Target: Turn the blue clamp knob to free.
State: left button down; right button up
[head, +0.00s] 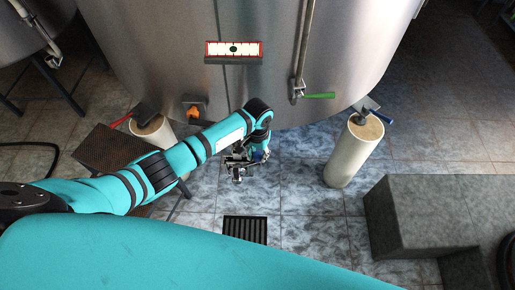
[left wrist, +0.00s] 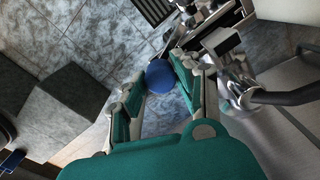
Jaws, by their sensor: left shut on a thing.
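The blue clamp knob (left wrist: 160,77) is a round blue piece between the fingertips of my left gripper (left wrist: 157,74) in the left wrist view. The fingers lie on both sides of it, shut on it. In the head view my left gripper (head: 240,164) is below the front of the steel tank, over the blue-grey tiles. A small blue patch (head: 259,156) shows beside it there, mostly hidden by the gripper and wrist. The knob's turn position cannot be read. My right gripper is in neither view.
The steel tank (head: 170,40) bears a gauge panel (head: 233,60), a green handle (head: 319,96) and an orange knob (head: 193,112). Pale posts stand left (head: 155,133) and right (head: 352,155). A floor drain (head: 245,229) and grey steps (head: 420,222) are nearer.

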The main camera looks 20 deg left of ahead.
pick_arm(q)
jog(key=n+p, duration=0.2)
jog(key=shift+r+n, duration=0.2)
jog(key=shift+n, duration=0.2)
jog(key=n+p, duration=0.2)
jog(key=n, duration=0.1)
jog(key=shift+n+p, duration=0.3)
jog(key=shift+p, duration=0.1)
jog(key=n+p, duration=0.1)
jog(key=n, duration=0.2)
jog(key=shift+f+n+p, duration=0.1)
jog(key=shift+n+p, duration=0.2)
jog(key=shift+f+n+p, duration=0.1)
jog(key=shift+n+p, duration=0.4)
jog(key=shift+n, duration=1.4)
jog(key=c, duration=0.9)
grip_release()
jog(key=shift+c, duration=0.2)
